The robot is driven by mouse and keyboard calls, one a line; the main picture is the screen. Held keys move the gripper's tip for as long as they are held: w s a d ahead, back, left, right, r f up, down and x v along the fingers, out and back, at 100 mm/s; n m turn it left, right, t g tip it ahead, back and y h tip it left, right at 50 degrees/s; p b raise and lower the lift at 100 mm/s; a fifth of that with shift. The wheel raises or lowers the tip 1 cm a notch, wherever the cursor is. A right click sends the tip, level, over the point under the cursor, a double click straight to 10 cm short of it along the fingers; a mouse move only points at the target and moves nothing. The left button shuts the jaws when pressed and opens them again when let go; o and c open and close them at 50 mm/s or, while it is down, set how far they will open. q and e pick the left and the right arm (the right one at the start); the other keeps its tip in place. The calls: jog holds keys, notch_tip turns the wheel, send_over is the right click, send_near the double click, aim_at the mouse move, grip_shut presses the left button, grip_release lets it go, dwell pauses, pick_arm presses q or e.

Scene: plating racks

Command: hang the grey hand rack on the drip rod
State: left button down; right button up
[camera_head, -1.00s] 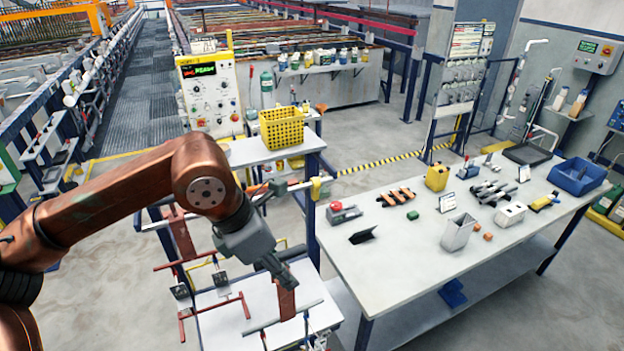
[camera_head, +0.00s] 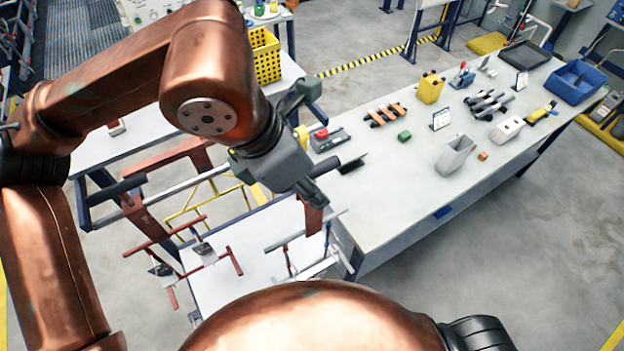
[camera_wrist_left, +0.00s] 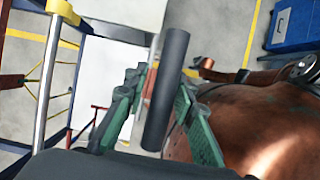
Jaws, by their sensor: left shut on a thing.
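The grey hand rack (camera_head: 288,243) hangs upright from my left gripper (camera_head: 316,196), with a brown strip below the jaws and a grey frame under it. In the left wrist view, the gripper (camera_wrist_left: 160,112) is shut on the rack's dark grey handle (camera_wrist_left: 166,85). The drip rod (camera_head: 178,191) is a silver bar to the left of the held rack. In the wrist view, the rod (camera_wrist_left: 47,85) runs along the left side, apart from the handle. A red rack (camera_head: 208,222) hangs at the rod's left part. My right gripper is not in view.
A yellow basket (camera_head: 263,56) stands on a bench behind my arm. A low white surface (camera_head: 215,322) lies below the racks.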

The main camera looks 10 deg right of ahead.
pick_arm(q)
jog(key=shift+w+a+r, duration=0.1)
jog(key=shift+w+a, duration=0.05)
jog(key=shift+w, duration=0.3)
jog(key=shift+w+a, duration=0.1)
jog(key=shift+w, duration=0.25)
jog(key=shift+w+a+p, duration=0.75)
jog(key=shift+w+p, duration=0.05)
jog(key=shift+w, duration=1.5)
jog(key=shift+w+a+p, duration=0.75)
jog(key=shift+w+a, duration=0.05)
jog(key=shift+w, duration=1.45)
jog(key=shift+w+a+p, duration=0.75)
jog(key=shift+w+p, duration=0.05)
jog(key=shift+w, duration=1.5)
jog(key=shift+f+b, duration=1.35)
jog(key=shift+f, duration=0.4)
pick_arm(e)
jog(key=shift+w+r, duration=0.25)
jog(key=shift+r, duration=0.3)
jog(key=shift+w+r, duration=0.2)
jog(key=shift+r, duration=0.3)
